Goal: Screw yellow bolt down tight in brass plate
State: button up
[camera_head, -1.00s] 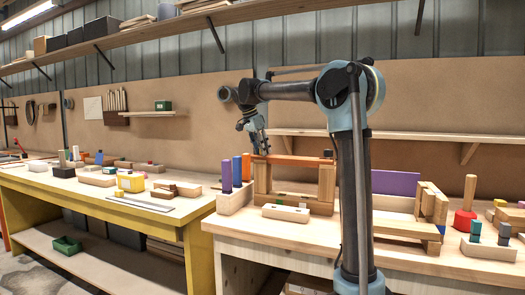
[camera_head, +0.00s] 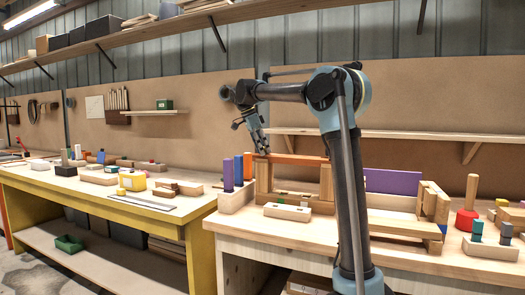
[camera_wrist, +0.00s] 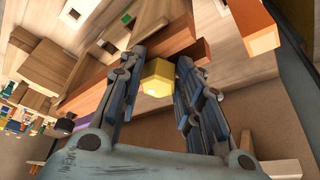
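A yellow bolt (camera_wrist: 158,78) with a six-sided head shows in the wrist view between the two fingers of my gripper (camera_wrist: 160,62). The fingers stand close on both sides of the head; I cannot tell whether they touch it. In the head view my gripper (camera_head: 262,150) points down at the left end of an orange-brown beam (camera_head: 295,159) on upright wooden blocks. The bolt is too small to make out there. I cannot pick out the brass plate; the bolt's shank is hidden.
Blue and orange pegs (camera_head: 238,169) stand just left of the frame. A purple panel (camera_head: 393,181) and wooden blocks (camera_head: 434,203) stand to its right. A pale block (camera_head: 287,212) lies in front. A shelf (camera_head: 400,134) runs along the wall behind.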

jog(key=o, duration=0.5)
jog(key=shift+w+d+f, duration=0.15)
jog(key=shift+w+d, duration=0.05)
jog(key=shift+d, duration=0.1)
jog(key=shift+a, duration=0.1)
jog(key=v, duration=1.2)
